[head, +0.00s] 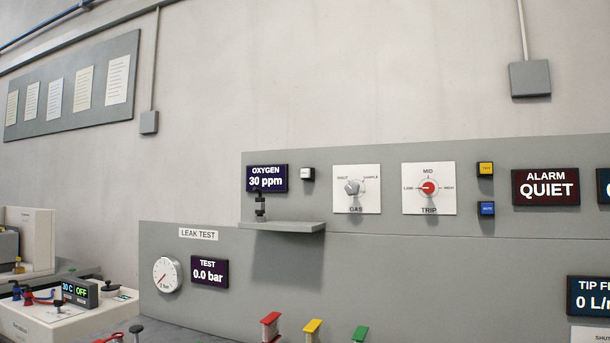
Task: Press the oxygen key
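The oxygen display (267,178) on the grey wall panel reads "OXYGEN 30 ppm". Just right of it is a small key with a white cap (306,174) in a dark surround; its lettering is too small to read. No key in view is legibly marked oxygen. A small dark fitting (260,206) stands below the display, over a grey shelf (283,227). My gripper is not in view.
Right of the white key are a GAS knob (352,188), a red-centred TRIP knob (428,188), a yellow key (485,169) and a blue key (486,208). The alarm display (546,187) reads "QUIET". Red, yellow and green-topped items (313,327) stand below. The shelf juts out.

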